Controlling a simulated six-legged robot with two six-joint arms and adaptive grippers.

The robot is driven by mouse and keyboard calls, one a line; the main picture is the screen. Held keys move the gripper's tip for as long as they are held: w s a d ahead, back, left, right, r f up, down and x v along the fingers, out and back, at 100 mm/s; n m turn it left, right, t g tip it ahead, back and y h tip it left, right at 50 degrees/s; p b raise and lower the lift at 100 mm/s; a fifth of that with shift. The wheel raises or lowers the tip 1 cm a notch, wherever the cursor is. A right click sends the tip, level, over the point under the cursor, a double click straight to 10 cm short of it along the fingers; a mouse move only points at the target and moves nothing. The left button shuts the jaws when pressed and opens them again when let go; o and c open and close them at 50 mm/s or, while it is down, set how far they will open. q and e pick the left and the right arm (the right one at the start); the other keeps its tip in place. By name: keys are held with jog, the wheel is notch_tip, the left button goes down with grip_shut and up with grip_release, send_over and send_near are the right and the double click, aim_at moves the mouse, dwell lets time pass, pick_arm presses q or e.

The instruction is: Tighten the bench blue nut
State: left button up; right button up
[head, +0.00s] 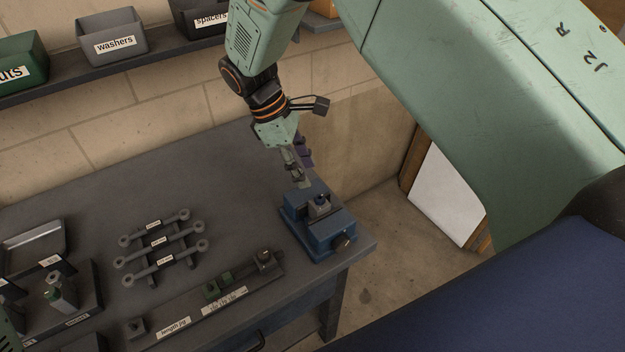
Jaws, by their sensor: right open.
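A small blue nut (321,201) sits on a grey block clamped in the blue vise (325,236) at the right end of the bench. My right gripper (299,172) comes down from above, just behind and above the vise, with its fingers pointing down. It is open, and I see nothing held between its fingers. It appears close to the vise's back edge; whether it touches cannot be told. The nut's threads and seating are too small to make out. My left gripper does not show.
Several labelled wrenches (160,241) lie on a rack on the bench (230,190). A length jig (215,304) runs along the front. A tray (32,240) and a holder stand at left. Bins of nuts (20,62) and washers (112,38) line the shelf. The bench's back middle is clear.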

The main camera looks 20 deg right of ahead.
aim_at(319, 197)
jog(key=x, duration=0.7)
jog(key=shift+s+d+f+p, duration=0.1)
jog(key=shift+f+p, duration=0.1)
jog(key=shift+p, duration=0.2)
jog(key=shift+a, duration=0.2)
jog(key=shift+c, duration=0.3)
jog(key=shift+d, duration=0.2)
jog(key=c, duration=0.4)
grip_shut()
